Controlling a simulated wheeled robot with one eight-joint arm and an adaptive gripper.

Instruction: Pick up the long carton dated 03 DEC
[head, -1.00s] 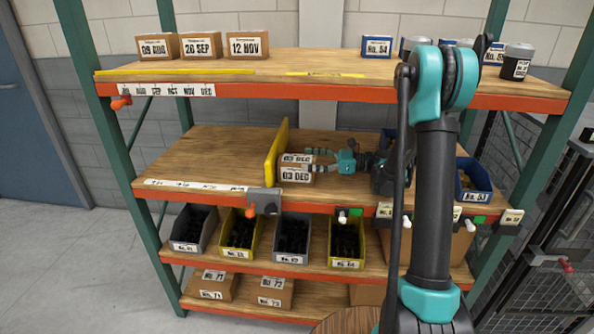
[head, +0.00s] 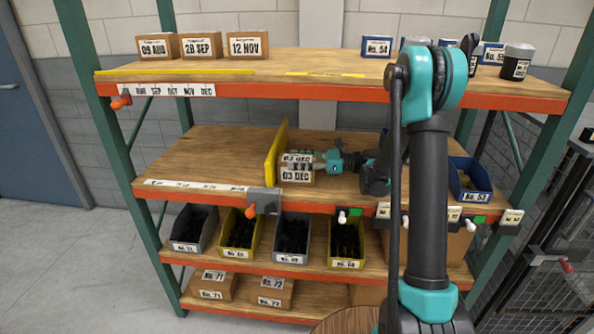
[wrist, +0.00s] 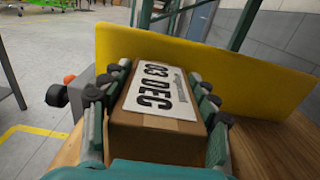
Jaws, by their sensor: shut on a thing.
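The brown carton (head: 297,180) dated 03 DEC is on the middle shelf, right of a yellow upright panel (head: 273,160). White date labels show on its top and front; my fingers partly cover the top one. My gripper (head: 300,163) reaches it from the right and is shut on it. In the wrist view the carton (wrist: 152,133) lies between my two fingers, one along each side, with its 03 DEC label facing up. Its far end is close to the yellow panel (wrist: 240,78); I cannot tell if they touch. Any gap beneath the carton is hidden.
Cartons marked 09 AUG (head: 158,46), 28 SEP (head: 201,45) and 12 NOV (head: 248,45) stand on the top shelf. A blue bin (head: 470,182) is at the right of the middle shelf. A grey clamp (head: 264,200) sits on the front edge. The shelf left of the panel is clear.

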